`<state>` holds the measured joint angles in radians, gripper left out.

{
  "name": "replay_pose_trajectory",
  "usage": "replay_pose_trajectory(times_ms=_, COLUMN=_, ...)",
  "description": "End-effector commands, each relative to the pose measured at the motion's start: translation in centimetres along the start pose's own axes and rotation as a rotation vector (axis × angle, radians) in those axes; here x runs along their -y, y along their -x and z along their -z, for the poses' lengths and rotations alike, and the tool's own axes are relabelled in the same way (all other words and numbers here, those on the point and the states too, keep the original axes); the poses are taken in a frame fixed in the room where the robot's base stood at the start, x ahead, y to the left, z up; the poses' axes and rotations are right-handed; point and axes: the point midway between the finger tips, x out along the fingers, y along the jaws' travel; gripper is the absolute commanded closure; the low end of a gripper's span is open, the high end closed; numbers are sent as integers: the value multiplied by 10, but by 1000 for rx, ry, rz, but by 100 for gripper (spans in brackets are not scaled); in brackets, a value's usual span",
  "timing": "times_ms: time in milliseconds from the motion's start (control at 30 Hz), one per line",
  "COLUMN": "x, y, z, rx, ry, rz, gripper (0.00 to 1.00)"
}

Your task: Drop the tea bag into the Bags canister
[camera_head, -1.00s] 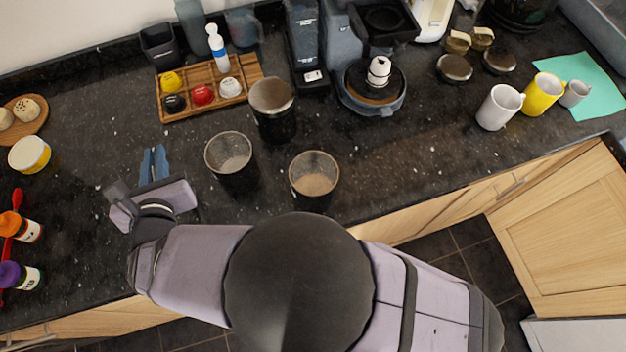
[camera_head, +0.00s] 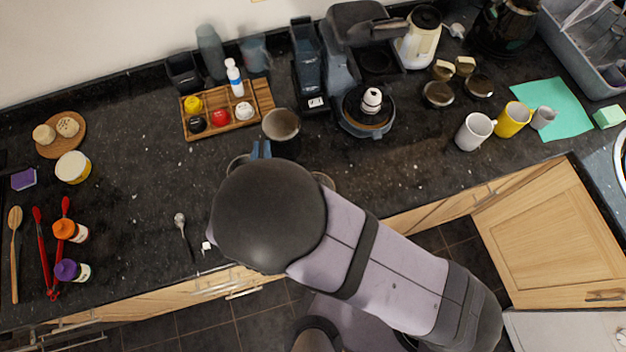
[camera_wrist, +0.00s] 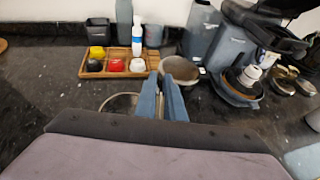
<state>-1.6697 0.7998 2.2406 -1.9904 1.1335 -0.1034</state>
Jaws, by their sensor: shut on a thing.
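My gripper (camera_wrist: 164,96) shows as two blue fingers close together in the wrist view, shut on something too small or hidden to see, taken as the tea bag. In the head view its fingertips (camera_head: 261,149) poke out past my arm. Three dark round canisters stand on the counter. The back one (camera_head: 281,125) is just beyond the fingertips. The left one (camera_head: 236,163) and the right one (camera_head: 322,179) are mostly hidden by my arm. In the wrist view, a canister rim (camera_wrist: 118,103) is left of the fingers and another (camera_wrist: 182,71) just beyond. No Bags label is readable.
A wooden tray (camera_head: 228,108) with cups and a white bottle (camera_head: 235,80) stands behind. A coffee machine (camera_head: 362,75) is at the back right. A spoon (camera_head: 183,230) and a small white item (camera_head: 206,246) lie near the front edge. The left-middle counter is clear.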

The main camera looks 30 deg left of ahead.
Motion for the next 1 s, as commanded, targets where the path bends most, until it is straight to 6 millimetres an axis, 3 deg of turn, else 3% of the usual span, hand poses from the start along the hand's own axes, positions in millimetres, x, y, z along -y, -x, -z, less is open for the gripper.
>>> replay_pose_trajectory(times_ms=33, x=24, y=7, z=0, rx=-3, ry=-6, rz=39, gripper=100)
replay_pose_trajectory(times_ms=200, x=90, y=23, z=17, rx=0, ry=-67, rz=174, gripper=100)
replay_pose_trajectory(times_ms=400, x=145, y=43, z=13, rx=3, ry=-149, rz=343, gripper=100)
replay_pose_trajectory(times_ms=667, x=155, y=46, z=1, rx=2, ry=-196, rz=455, gripper=100)
replay_pose_trajectory(times_ms=1000, x=155, y=45, z=6, rx=0, ry=-196, rz=468, gripper=100)
